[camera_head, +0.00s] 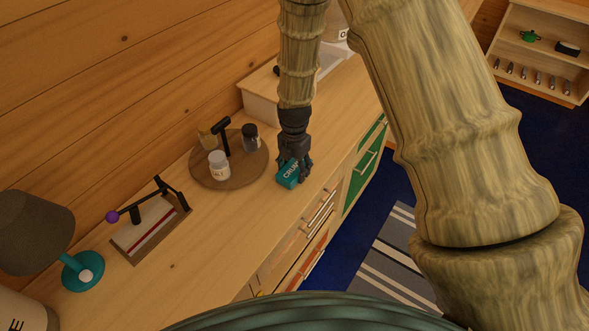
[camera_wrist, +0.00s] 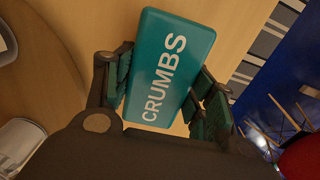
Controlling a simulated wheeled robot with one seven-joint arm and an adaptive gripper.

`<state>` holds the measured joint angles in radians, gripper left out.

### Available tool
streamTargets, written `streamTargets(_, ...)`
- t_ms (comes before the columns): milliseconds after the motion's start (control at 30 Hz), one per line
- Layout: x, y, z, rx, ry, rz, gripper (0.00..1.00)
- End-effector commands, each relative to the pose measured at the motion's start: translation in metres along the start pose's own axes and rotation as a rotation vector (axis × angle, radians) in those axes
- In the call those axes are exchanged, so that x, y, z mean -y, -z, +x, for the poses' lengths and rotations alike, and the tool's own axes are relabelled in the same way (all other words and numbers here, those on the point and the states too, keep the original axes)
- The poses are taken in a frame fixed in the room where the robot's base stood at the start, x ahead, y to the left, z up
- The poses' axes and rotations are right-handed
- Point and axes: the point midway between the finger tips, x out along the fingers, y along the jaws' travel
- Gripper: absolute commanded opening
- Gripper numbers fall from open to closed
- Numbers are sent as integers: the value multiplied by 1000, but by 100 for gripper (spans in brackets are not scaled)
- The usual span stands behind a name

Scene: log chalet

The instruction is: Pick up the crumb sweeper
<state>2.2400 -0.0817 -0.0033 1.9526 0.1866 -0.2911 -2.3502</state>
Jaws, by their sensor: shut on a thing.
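The crumb sweeper (camera_head: 288,177) is a teal block with white "CRUMBS" lettering. In the head view it is at the wooden counter near its front edge, right of the round wooden tray. My gripper (camera_head: 293,166) points down over it and is shut on it. In the wrist view the sweeper (camera_wrist: 168,68) sits between the two fingers of my gripper (camera_wrist: 163,95), one on each long side. I cannot tell whether its underside touches the counter.
The round tray (camera_head: 240,181) beside my gripper carries several jars and a black stand. A lever device (camera_head: 150,226) and a teal-based lamp (camera_head: 82,272) stand further left. A pale box (camera_head: 262,107) is behind. Drawers with handles (camera_head: 320,211) line the counter front.

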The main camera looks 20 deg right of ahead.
Motion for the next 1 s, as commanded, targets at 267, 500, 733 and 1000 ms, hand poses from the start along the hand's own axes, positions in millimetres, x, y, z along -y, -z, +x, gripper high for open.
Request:
streamTargets(267,-1,-1,-22,2,-3,0,28)
streamTargets(500,39,-4,-32,-1,-2,2,28)
streamTargets(733,94,-10,-38,-1,-3,2,28)
streamTargets(1000,141,-15,-44,0,-2,2,28)
